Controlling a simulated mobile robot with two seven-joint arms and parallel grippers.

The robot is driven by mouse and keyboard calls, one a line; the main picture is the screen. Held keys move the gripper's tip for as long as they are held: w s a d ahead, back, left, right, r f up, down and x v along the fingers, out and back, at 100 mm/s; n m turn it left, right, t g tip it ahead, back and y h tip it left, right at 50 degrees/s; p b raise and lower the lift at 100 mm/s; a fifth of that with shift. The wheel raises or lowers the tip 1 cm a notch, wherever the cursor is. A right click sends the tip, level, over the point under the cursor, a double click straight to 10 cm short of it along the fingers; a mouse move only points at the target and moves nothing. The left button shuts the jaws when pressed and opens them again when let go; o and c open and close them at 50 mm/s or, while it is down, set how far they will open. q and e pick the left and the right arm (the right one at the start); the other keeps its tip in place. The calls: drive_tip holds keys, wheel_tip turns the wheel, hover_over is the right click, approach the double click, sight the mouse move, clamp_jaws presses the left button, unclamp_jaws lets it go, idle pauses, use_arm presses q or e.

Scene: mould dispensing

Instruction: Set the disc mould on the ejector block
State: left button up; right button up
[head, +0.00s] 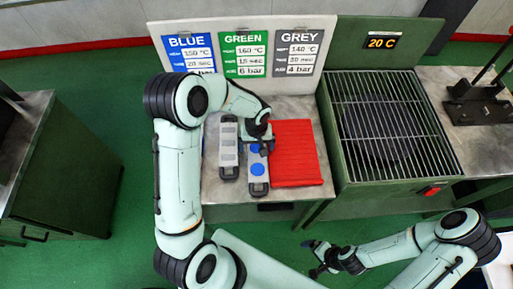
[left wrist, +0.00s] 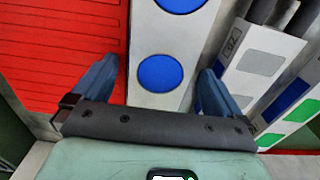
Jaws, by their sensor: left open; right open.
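The disc mould (head: 258,187) is a long light-grey bar with blue round discs on top. It lies on the grey worktop, beside a red ribbed mat. In the left wrist view the disc mould (left wrist: 146,101) lies between the two blue fingers of my left gripper (left wrist: 157,70), which is open with gaps on both sides. In the head view my left gripper (head: 257,143) is over the disc mould and hides part of it. My right gripper (head: 318,258) is open and empty, away from the worktop. I cannot tell for sure which thing is the ejector block.
A mould with grey rectangles (head: 229,157) lies close beside the disc mould. A mould with green rectangles (left wrist: 297,118) shows in the left wrist view. The red mat (head: 296,153), a grill-topped green unit (head: 390,125) and a black stand with levers (head: 478,108) are to the right.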

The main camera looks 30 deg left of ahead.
use_arm(q)
drive_tip(key=c, duration=1.5)
drive_tip(key=shift+r, duration=0.1)
drive_tip(key=shift+c, duration=1.3)
drive_tip(key=shift+w, duration=0.1)
